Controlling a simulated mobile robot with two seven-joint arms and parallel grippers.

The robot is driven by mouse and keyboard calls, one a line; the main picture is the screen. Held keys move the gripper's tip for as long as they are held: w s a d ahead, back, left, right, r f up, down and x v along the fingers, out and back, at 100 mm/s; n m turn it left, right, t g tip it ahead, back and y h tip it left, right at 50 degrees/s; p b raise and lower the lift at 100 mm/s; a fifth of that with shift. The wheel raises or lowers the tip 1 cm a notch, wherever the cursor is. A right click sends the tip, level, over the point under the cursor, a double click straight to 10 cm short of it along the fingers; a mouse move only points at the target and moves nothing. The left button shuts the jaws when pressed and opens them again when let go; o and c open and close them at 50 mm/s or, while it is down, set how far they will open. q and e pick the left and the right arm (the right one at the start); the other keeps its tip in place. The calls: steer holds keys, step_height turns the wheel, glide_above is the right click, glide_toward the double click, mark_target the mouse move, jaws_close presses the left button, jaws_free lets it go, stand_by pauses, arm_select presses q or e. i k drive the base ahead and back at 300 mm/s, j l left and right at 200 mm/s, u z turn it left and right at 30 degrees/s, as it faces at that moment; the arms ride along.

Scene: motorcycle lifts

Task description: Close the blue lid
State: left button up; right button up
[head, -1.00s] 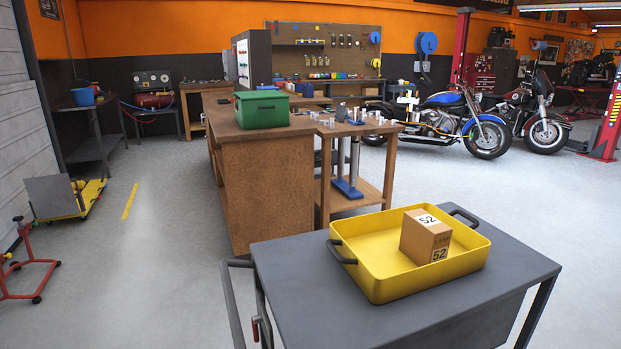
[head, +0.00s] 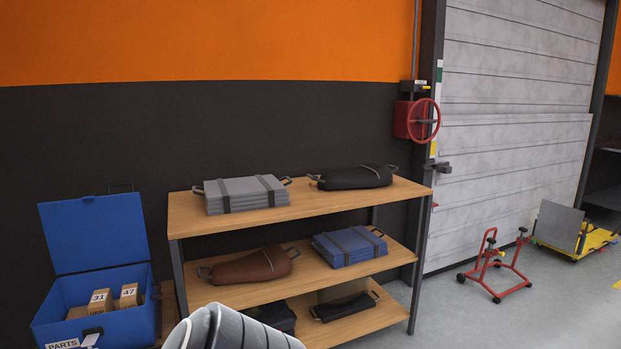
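The blue lid (head: 95,232) stands open, leaning slightly back, at the far left of the head view. It rises from the back edge of a blue box (head: 142,315) with a label reading PARTS. Inside the open box are small brown cartons marked 31 (head: 99,302) and 47 (head: 129,295). A dark handle shows at the lid's top edge. The bottom of the box is cut off by the picture's edge. A grey and white part of my arm shows at the bottom centre, but neither gripper is in view.
A wooden shelf unit (head: 190,221) stands right of the box, holding a folded grey stack (head: 247,194), dark and brown bags, and a folded blue bundle (head: 350,246). A red wheel stand (head: 497,269) is at the right. Open floor (head: 445,320) lies before the roller door.

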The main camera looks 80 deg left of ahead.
mark_target(91, 232)
steer(key=u, duration=4)
steer(key=l+u, duration=0.2)
steer(key=u, duration=0.3)
steer(key=i+l+u, duration=0.1)
steer(key=u, duration=0.4)
steer(key=l+u, duration=0.25)
steer(key=l, duration=0.15)
steer(key=k+l+u, duration=0.1)
steer(key=l+u, duration=0.15)
steer(key=l, duration=0.15)
steer(key=l+u, duration=0.1)
steer(key=l, duration=0.3)
steer(key=k+l+u, duration=0.1)
steer(key=l, duration=0.25)
steer(key=k+l+u, duration=0.1)
steer(key=l, duration=0.3)
steer(key=k+l+u, duration=0.1)
steer(key=l, duration=0.25)
steer(key=k, duration=0.05)
